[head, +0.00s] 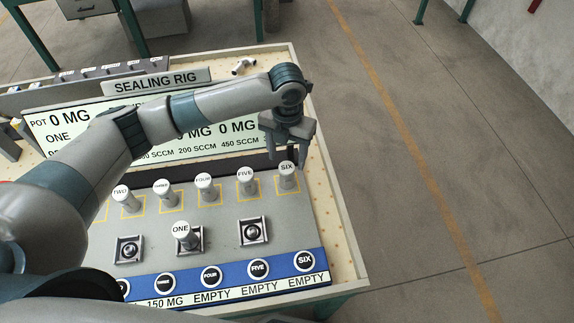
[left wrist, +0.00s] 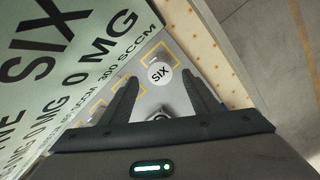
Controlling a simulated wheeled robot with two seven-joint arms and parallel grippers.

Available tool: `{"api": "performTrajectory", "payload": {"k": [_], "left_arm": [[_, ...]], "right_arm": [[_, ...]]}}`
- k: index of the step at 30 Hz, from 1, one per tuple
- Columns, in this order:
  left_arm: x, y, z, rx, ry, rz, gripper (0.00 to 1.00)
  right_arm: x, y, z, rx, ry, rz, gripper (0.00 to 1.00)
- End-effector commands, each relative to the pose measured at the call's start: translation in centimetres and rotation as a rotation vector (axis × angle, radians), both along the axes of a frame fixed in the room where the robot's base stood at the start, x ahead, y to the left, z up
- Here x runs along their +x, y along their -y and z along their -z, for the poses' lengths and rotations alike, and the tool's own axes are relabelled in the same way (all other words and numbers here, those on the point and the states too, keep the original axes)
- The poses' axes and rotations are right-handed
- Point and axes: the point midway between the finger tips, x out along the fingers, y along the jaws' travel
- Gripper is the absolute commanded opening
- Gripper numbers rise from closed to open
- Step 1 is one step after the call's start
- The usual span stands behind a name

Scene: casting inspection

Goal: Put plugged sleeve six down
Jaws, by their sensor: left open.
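Sleeve six (head: 287,174), a pale grey cylinder with a white round cap marked SIX, stands upright at the right end of the row of sleeves. It also shows in the left wrist view (left wrist: 161,75), inside or against a yellow outlined square. My left gripper (head: 289,158) is above and around the top of sleeve six in the head view. In the left wrist view its two open fingers (left wrist: 160,92) lie on either side of the sleeve, with gaps between. Whether either finger touches it is hidden. My right gripper is not in view.
Sleeves two (head: 124,200), three (head: 163,198), four (head: 205,191) and five (head: 246,184) stand left of six. Sleeve one (head: 184,238) stands in the middle square socket. The SEALING RIG sign (head: 155,82) and readout panel rise behind. The bench edge (head: 345,250) is close on the right.

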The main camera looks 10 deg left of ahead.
Motion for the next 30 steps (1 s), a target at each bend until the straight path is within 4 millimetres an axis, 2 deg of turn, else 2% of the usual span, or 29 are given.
{"api": "performTrajectory", "payload": {"k": [1,6,12,18,30], "left_arm": [[0.1,0.0,-0.7,-0.002,0.004,0.000,0.56],[0.1,0.0,-3.7,-0.002,0.003,0.000,0.56],[0.1,0.0,-6.1,0.000,0.001,-0.001,0.56],[0.0,0.0,-6.8,-0.001,-0.001,-0.001,0.56],[0.0,0.1,-6.8,-0.001,-0.001,-0.001,0.56]], "right_arm": [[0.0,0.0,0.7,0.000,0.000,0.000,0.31],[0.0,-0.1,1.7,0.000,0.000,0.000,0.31],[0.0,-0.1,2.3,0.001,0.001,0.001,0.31],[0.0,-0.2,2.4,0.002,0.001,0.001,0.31],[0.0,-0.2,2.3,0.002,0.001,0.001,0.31]]}}
